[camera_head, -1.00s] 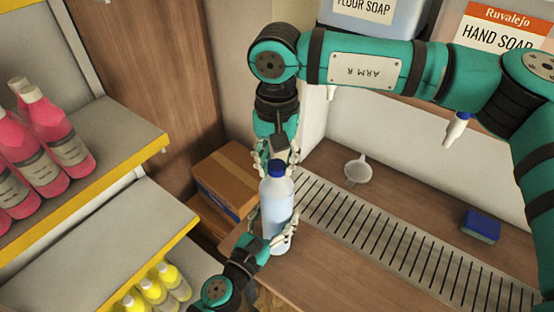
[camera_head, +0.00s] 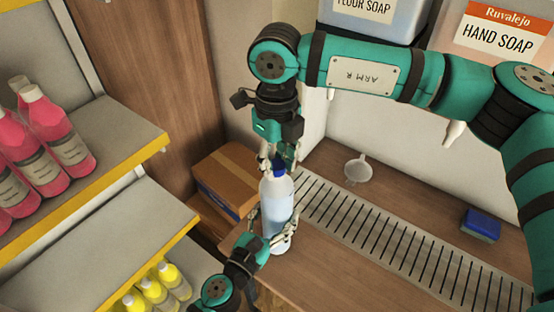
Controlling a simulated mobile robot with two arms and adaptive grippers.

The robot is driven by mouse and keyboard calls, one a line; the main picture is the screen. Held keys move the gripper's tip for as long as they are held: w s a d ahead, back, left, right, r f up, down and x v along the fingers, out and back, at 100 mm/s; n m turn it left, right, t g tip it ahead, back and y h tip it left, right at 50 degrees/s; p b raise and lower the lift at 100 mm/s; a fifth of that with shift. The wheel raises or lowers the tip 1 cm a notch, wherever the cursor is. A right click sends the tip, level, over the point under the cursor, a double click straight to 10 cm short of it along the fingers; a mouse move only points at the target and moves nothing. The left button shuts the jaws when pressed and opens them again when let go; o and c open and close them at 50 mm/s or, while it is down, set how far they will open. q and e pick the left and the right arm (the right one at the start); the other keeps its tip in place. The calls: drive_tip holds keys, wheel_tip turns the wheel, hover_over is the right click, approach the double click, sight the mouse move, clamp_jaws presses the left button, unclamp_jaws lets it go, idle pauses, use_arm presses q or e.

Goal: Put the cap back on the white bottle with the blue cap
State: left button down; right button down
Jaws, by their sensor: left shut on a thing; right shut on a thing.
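The white bottle (camera_head: 277,203) stands upright on the wooden counter, near its left end. Its blue cap (camera_head: 279,168) is at the bottle's top; I cannot tell whether it is seated on the neck. My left gripper (camera_head: 275,232) is shut around the lower part of the bottle. My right gripper (camera_head: 280,158) comes down from above and is shut on the blue cap, its fingers partly covering it.
A drain grate (camera_head: 400,237) runs along the counter (camera_head: 325,265). A white funnel (camera_head: 358,170) and a blue sponge (camera_head: 481,225) lie behind it. Soap drums (camera_head: 500,35) stand above. Cardboard boxes (camera_head: 226,178) sit behind the bottle. Shelves with pink bottles (camera_head: 40,150) and yellow bottles (camera_head: 155,290) are left.

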drive_tip(key=c, duration=1)
unclamp_jaws()
drive_tip(key=shift+r, duration=0.15)
drive_tip(key=shift+r, duration=2.15)
drive_tip(key=n, duration=0.1)
drive_tip(key=r+n, duration=0.1)
drive_tip(key=n, duration=0.2)
drive_tip(key=shift+r+n, duration=0.25)
drive_tip(key=shift+n, duration=0.05)
drive_tip(key=n, duration=0.2)
drive_tip(key=r+n, duration=0.1)
drive_tip(key=n, duration=0.1)
drive_tip(key=r+n, duration=0.1)
drive_tip(key=n, duration=0.1)
